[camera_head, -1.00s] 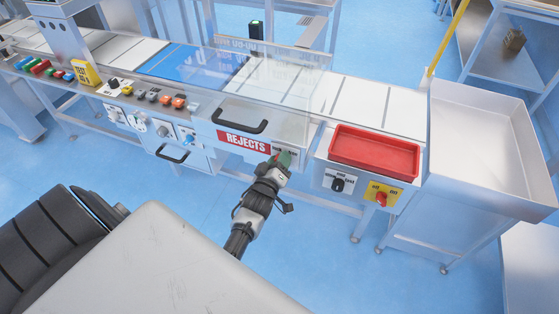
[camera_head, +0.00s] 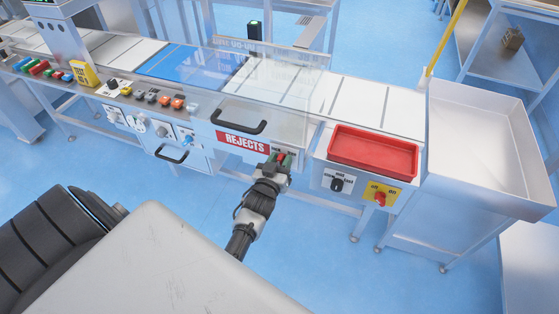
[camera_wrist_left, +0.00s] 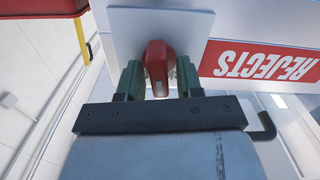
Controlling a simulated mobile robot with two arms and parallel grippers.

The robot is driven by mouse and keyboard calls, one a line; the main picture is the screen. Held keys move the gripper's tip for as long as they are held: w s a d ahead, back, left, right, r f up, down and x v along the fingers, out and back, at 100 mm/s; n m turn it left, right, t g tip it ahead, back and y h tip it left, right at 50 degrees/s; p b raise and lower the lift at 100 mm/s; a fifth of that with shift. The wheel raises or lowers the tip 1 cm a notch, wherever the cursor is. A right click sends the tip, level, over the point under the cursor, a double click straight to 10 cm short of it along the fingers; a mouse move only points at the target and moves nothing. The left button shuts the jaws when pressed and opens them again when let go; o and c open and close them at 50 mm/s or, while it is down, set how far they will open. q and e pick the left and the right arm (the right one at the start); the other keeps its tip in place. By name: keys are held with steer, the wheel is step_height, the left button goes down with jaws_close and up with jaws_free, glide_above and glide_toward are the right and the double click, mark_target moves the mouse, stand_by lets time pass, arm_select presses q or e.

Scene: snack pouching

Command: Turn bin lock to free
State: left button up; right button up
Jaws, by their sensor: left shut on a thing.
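The bin lock is a red knob (camera_wrist_left: 157,62) on a pale plate (camera_wrist_left: 190,25), right of the REJECTS label in the head view and left of it in the upside-down left wrist view. My left gripper (camera_wrist_left: 158,78) has its two green fingers on either side of the knob, shut on it. In the head view my left gripper (camera_head: 281,161) reaches up to the front of the rejects bin, and a bit of the red knob shows between its fingers. The plate's lettering is mostly hidden by the gripper. My right gripper is not in view.
The REJECTS label (camera_head: 242,142) and a black bin handle (camera_head: 239,123) are left of my gripper. A red tray (camera_head: 374,150) sits to the right, above a black knob (camera_head: 337,185) and a red switch on a yellow plate (camera_head: 381,198). Open floor lies in front.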

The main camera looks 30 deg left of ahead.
arm_select(q)
steer(key=m, duration=0.5)
steer(key=shift+d+f+m+b, duration=0.1)
steer(key=shift+d+m+b, duration=0.15)
steer(key=shift+m+b, duration=0.1)
steer(key=m+b, duration=0.1)
steer(key=m, duration=0.3)
steer(key=shift+d+f+m, duration=0.1)
steer(key=shift+d+m, duration=0.05)
steer(key=shift+m, duration=0.2)
steer(key=o, duration=0.6)
